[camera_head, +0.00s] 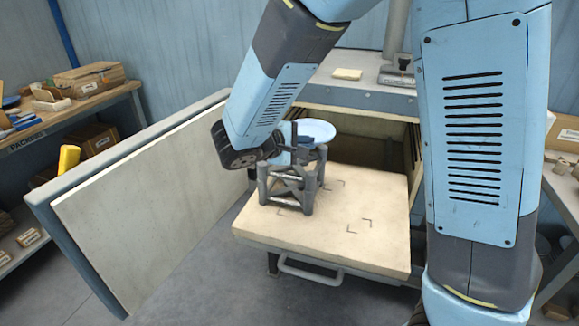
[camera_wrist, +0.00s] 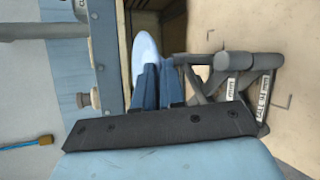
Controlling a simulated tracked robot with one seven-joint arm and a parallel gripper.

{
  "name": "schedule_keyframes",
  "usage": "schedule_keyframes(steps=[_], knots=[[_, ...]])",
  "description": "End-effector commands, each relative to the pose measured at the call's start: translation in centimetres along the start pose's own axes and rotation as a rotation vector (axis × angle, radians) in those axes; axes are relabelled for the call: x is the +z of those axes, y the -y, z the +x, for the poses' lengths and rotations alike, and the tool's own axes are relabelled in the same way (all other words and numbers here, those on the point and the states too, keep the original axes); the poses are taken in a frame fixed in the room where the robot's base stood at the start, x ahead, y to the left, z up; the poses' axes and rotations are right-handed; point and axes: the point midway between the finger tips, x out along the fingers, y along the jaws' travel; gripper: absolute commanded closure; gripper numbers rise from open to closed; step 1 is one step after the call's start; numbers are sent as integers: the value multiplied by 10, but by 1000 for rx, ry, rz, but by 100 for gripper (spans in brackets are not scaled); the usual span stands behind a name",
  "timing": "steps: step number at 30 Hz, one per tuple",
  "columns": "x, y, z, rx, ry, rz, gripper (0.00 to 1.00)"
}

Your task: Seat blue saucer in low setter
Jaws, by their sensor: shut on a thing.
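The blue saucer (camera_head: 317,130) is a pale blue disc, roughly level, at the far side of the grey setter (camera_head: 290,187). My gripper (camera_head: 296,140) comes in from the left and is shut on the saucer's near edge. In the wrist view the blue fingers (camera_wrist: 158,82) meet the saucer (camera_wrist: 146,48), which shows as a narrow pale oval. The setter (camera_wrist: 238,80) stands just right of the fingers there. Part of the saucer's rim is hidden by the fingers. I cannot tell whether the saucer touches the setter.
The setter stands on a cream slab (camera_head: 375,215) with corner marks, pulled out of the open dryer chamber (camera_head: 365,130). An open door (camera_head: 140,205) stands at the left. The slab's right and front parts are clear. Shelves with boxes (camera_head: 90,78) stand far left.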

Motion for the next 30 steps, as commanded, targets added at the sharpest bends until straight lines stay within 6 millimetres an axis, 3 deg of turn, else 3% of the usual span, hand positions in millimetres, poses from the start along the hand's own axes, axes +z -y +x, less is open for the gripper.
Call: schedule_keyframes(steps=[6, 12, 21, 30], knots=[[-32, 20, 6, 0, -2, -4, 100], [-51, 31, 10, 1, -1, -2, 100], [-63, 39, 13, 1, -1, -2, 100], [-72, 65, 24, 0, -1, -1, 100]])
